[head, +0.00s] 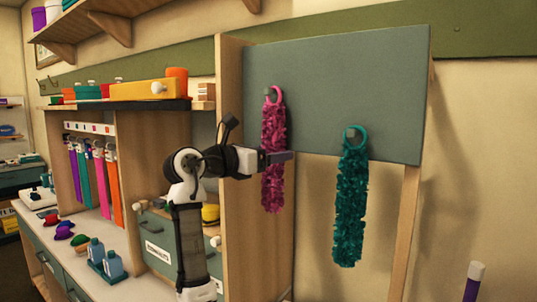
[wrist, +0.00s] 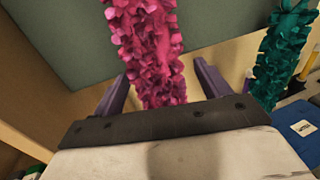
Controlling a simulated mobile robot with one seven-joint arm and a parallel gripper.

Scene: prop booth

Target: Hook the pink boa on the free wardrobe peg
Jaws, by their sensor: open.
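The pink boa (head: 272,150) hangs upright by its pink ring from the upper left peg (head: 268,91) of the grey-green board. The teal boa (head: 350,205) hangs by its ring from the lower right peg (head: 350,133). My gripper (head: 281,157) is open at the middle of the pink boa. In the wrist view, the pink boa (wrist: 145,45) runs down between the two spread purple fingers of my gripper (wrist: 163,72), with gaps at the sides. The boa's lower end is hidden behind my gripper there. The teal boa (wrist: 283,55) shows to the right.
The board (head: 335,85) is held in a wooden frame, with a side panel (head: 230,180) close to my arm. A counter (head: 95,240) with hats and bottles stands at left. A blue item (wrist: 295,130) lies lower right in the wrist view.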

